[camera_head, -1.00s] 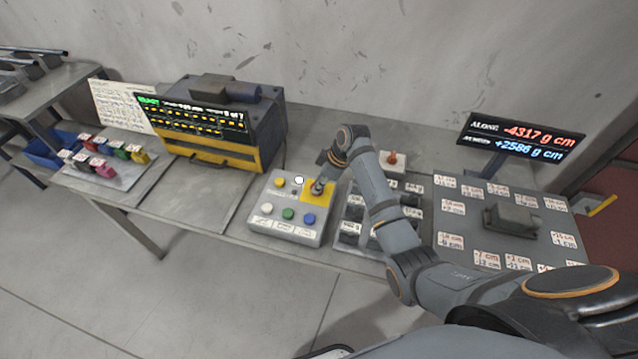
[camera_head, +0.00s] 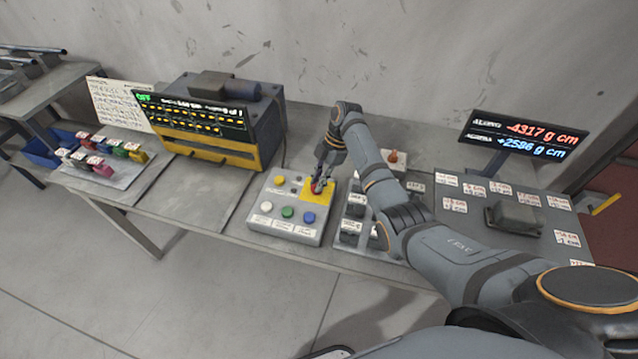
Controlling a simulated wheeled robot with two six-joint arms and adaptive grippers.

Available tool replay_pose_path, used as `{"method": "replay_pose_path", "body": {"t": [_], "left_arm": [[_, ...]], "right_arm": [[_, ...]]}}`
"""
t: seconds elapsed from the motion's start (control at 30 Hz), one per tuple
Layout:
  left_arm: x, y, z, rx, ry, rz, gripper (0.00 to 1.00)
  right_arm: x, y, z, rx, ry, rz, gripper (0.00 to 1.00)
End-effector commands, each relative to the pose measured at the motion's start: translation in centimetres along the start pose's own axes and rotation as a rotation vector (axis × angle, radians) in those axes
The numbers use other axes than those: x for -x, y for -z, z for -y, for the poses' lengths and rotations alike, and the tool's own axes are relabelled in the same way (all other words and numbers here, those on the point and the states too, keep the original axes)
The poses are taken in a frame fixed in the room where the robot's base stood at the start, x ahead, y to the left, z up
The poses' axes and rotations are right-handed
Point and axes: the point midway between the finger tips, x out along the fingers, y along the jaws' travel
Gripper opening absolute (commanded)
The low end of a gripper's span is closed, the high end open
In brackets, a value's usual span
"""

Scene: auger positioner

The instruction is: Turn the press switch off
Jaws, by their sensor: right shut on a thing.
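The grey control box (camera_head: 257,222) stands near the middle of the bench. Its top has a yellow square plate (camera_head: 329,187) with a red part (camera_head: 316,189) on it, and white, green, blue and yellow buttons. My right gripper (camera_head: 318,187) points down over the yellow plate, shut on the red part, which its fingers partly hide. The press (camera_head: 210,155) is a dark machine with a yellow lower band, left of the box. The first word on its screen (camera_head: 195,113) is green and looks like "OFF". My left gripper is not in view.
A display (camera_head: 525,135) reading -4317 and +2586 g cm stands at the right, behind a labelled plate (camera_head: 475,222) bearing a grey block. Labelled weights (camera_head: 350,228) sit right of the control box. A tray of coloured blocks (camera_head: 100,180) is at the left.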

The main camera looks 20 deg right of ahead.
Motion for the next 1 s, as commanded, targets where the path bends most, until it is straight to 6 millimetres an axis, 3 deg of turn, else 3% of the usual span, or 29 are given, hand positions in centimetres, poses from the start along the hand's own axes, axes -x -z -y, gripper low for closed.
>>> {"method": "replay_pose_path", "body": {"t": [0.5,1.0], "left_arm": [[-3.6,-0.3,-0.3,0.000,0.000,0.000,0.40],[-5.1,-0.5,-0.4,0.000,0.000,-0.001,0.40]], "right_arm": [[-0.3,0.0,-0.3,0.432,0.180,-0.002,0.00],[-0.2,0.1,-0.4,0.654,0.271,-0.001,0.00]]}}
